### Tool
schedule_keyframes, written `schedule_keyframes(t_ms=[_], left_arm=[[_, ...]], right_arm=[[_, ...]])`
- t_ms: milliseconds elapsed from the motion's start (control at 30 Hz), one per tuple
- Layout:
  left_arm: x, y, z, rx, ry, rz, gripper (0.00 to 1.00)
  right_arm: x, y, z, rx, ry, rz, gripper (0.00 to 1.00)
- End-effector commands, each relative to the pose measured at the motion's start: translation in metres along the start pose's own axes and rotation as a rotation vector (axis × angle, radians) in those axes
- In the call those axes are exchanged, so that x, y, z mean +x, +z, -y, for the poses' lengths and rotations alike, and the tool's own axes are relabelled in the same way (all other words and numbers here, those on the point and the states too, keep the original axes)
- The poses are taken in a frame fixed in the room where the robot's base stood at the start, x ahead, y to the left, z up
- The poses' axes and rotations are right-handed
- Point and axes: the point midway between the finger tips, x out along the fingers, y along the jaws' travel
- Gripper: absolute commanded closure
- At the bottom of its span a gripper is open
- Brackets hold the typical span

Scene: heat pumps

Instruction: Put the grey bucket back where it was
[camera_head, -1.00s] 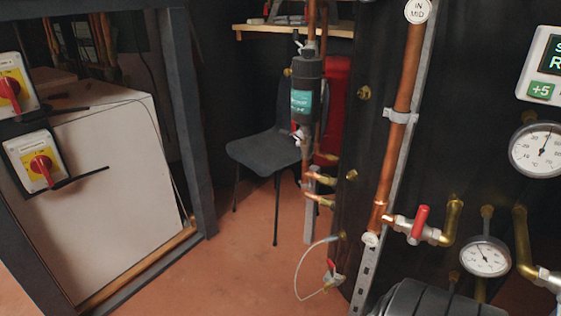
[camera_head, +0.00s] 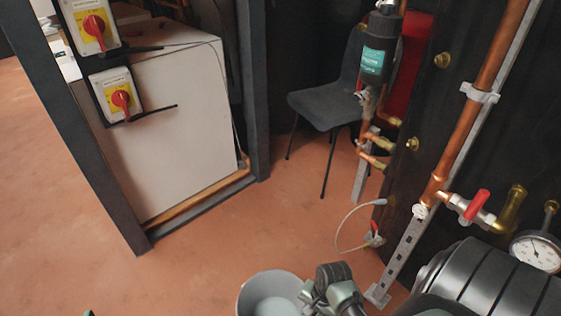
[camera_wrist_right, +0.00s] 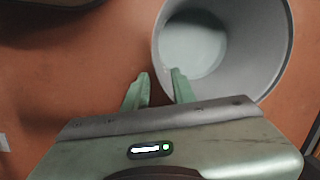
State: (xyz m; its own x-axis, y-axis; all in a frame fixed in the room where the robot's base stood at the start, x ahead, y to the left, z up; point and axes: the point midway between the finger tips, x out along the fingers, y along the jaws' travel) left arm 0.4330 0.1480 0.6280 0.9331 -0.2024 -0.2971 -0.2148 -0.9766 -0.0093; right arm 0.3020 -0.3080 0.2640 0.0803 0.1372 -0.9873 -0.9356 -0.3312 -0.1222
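The grey bucket (camera_head: 246,290) is at the bottom middle of the head view, its open mouth facing up and its lower part cut off. It appears empty. My right gripper (camera_head: 312,296) is at its right rim. In the right wrist view, the right gripper's two green fingers (camera_wrist_right: 159,80) straddle the wall of the bucket (camera_wrist_right: 273,60), one inside and one outside, closed in on the rim. Only a small green tip of my left gripper (camera_head: 89,313) shows at the bottom left edge of the head view; its opening is hidden.
Reddish floor (camera_head: 205,250) is clear left of the bucket. A white box unit (camera_head: 180,130) stands in a dark frame (camera_head: 95,160). A dark chair (camera_head: 325,108) is behind. Copper pipes (camera_head: 462,130), a metal strut (camera_head: 403,255) and a black ribbed cylinder (camera_head: 490,285) are at right.

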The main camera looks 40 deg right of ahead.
Motion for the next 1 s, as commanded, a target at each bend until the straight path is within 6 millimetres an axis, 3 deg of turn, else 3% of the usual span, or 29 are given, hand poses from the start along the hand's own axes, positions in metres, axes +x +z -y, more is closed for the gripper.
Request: schedule_keyframes(t_ms=[133, 233, 367, 400, 500, 600, 700, 800, 1000], left_arm=[[0.0, 0.0, 0.0, 0.0, 0.0, 0.0, 0.68], [0.0, 0.0, 0.0, 0.0, 0.0, -0.001, 0.68], [0.0, 0.0, 0.0, 0.0, 0.0, -0.002, 0.68], [0.0, 0.0, 0.0, 0.0, 0.0, -0.002, 0.68], [0.0, -0.001, 0.0, 0.0, -0.001, -0.003, 0.68], [0.0, -0.001, 0.0, 0.0, -0.001, -0.003, 0.68], [0.0, -0.001, 0.0, 0.0, -0.001, -0.003, 0.68], [0.0, -0.001, 0.0, 0.0, 0.0, -0.003, 0.68], [0.0, -0.001, 0.0, 0.0, 0.0, -0.003, 0.68]], right_arm=[[-0.011, -0.005, 0.014, -0.086, -0.037, -0.055, 0.74], [-0.045, -0.01, 0.057, -0.322, -0.14, -0.201, 0.74], [-0.125, 0.017, 0.135, -0.749, -0.341, -0.472, 0.74], [-0.152, 0.032, 0.156, -0.862, -0.402, -0.552, 0.74], [-0.218, 0.073, 0.192, -1.088, -0.54, -0.735, 0.74], [-0.272, 0.108, 0.21, -1.231, -0.648, -0.883, 0.74], [-0.308, 0.131, 0.217, -1.307, -0.717, -0.979, 0.74], [-0.325, 0.142, 0.22, -1.338, -0.747, -1.027, 0.74], [-0.328, 0.143, 0.22, -1.343, -0.751, -1.035, 0.74]])
